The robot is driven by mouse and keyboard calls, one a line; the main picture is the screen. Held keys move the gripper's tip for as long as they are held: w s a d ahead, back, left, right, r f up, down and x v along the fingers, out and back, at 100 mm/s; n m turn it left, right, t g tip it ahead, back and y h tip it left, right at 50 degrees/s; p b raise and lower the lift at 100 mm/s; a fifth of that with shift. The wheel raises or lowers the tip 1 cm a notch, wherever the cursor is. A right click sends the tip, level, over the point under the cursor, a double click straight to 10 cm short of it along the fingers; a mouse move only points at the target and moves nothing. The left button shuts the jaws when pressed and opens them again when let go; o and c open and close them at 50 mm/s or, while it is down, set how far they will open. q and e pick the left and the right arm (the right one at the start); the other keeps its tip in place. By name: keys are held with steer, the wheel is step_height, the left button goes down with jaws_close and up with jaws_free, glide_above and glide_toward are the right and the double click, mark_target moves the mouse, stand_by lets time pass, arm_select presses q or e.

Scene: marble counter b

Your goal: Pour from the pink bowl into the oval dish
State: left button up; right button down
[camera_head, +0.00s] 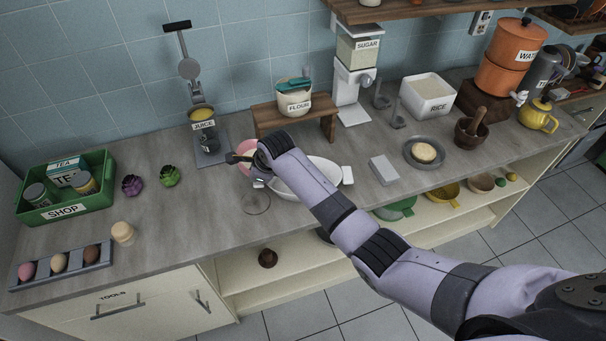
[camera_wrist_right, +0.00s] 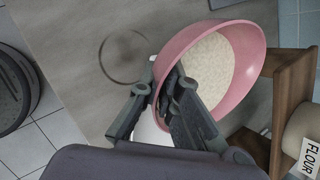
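The pink bowl (camera_wrist_right: 252,75) holds pale grains (camera_wrist_right: 208,72). In the head view the bowl (camera_head: 246,147) is mostly hidden behind my right gripper and wrist. My right gripper (camera_wrist_right: 168,85) is shut on the bowl's near rim, one finger inside and one outside. In the head view this gripper (camera_head: 250,160) is at the left end of the oval dish. The white oval dish (camera_head: 325,171) stands on the counter, partly covered by my right arm. A piece of the dish (camera_wrist_right: 147,130) shows beneath the bowl in the wrist view. My left gripper is not in view.
A wooden stand (camera_head: 327,122) with the flour tub (camera_head: 294,97) is close behind the dish. The juicer (camera_head: 207,137) stands to the left. A thin round outline (camera_head: 256,203) lies in front of the bowl. A grey block (camera_head: 383,170) is right of the dish.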

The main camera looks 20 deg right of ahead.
steer(key=shift+r, duration=0.2)
steer(key=shift+s+d+r, duration=0.15)
steer(key=shift+d, duration=0.35)
steer(key=shift+y, duration=0.3)
steer(key=shift+r, duration=0.1)
steer(key=shift+s+d+t+y, duration=0.1)
steer(key=shift+d+t+y, duration=0.2)
steer(key=shift+d, duration=0.3)
steer(key=shift+a+m, duration=0.15)
steer(key=shift+m, duration=0.15)
